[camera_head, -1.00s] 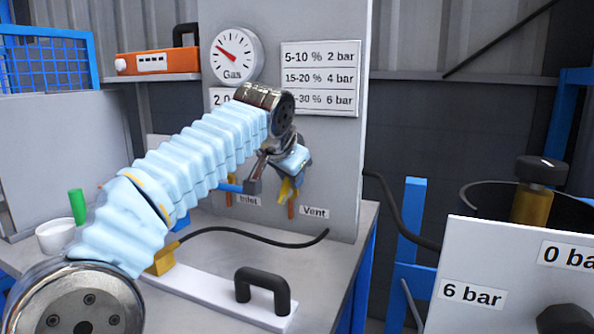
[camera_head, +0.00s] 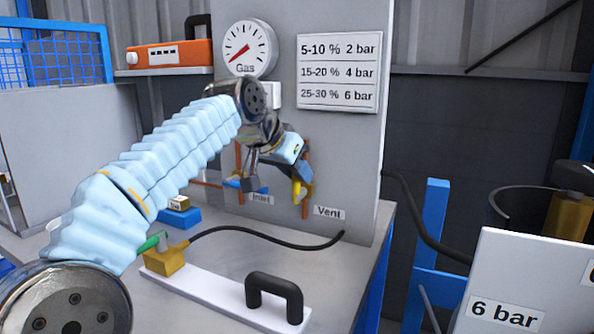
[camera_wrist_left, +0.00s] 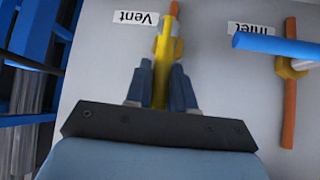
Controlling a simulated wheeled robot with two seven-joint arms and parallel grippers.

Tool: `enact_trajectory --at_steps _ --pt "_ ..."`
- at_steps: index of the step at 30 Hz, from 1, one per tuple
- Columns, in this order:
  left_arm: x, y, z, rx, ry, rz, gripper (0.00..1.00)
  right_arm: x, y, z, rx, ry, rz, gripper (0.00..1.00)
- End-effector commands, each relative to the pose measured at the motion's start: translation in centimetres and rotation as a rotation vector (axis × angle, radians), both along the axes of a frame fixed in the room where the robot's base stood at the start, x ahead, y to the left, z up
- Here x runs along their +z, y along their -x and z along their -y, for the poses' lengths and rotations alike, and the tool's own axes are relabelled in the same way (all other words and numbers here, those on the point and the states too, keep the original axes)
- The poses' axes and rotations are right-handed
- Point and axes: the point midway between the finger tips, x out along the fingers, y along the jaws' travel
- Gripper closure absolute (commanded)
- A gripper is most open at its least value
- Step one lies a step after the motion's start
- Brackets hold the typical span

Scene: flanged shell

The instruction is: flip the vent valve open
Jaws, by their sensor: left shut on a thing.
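The vent valve's yellow lever (camera_head: 298,191) is on the grey panel, above the "Vent" label (camera_head: 329,212). My left gripper (camera_head: 303,173) is shut on this lever. In the left wrist view the lever (camera_wrist_left: 162,75) runs between the two fingers (camera_wrist_left: 161,88), in line with the orange vent pipe (camera_wrist_left: 174,8). The inlet valve's blue lever (camera_wrist_left: 272,46) lies across its own orange pipe (camera_wrist_left: 291,110). My gripper partly hides the vent valve in the head view. My right gripper is not in view.
A gas gauge (camera_head: 249,47) and a pressure chart (camera_head: 339,72) are on the panel. A black hose (camera_head: 265,238) and a white plate with a black handle (camera_head: 275,293) lie on the bench. A "6 bar" sign (camera_head: 505,316) stands at lower right.

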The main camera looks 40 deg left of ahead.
Motion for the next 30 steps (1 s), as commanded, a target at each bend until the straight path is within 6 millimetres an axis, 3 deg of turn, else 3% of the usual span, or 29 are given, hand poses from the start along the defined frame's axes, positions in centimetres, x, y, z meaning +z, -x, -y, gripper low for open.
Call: enact_trajectory --at_steps 4,5,9,20,30 --pt "-0.1 0.0 -0.1 0.002 0.0 -0.003 1.0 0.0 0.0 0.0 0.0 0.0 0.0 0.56" --pt "-0.1 0.0 -0.1 0.002 0.0 -0.003 0.75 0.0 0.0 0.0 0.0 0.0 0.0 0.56" --pt "-0.1 0.0 -0.1 0.002 0.0 -0.003 0.56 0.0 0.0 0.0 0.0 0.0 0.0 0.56" --pt "0.5 0.5 0.0 0.001 -0.001 0.0 0.56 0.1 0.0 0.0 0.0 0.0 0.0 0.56" --pt "5.9 5.7 0.5 0.001 -0.002 0.002 0.56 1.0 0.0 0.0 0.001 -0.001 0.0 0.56"
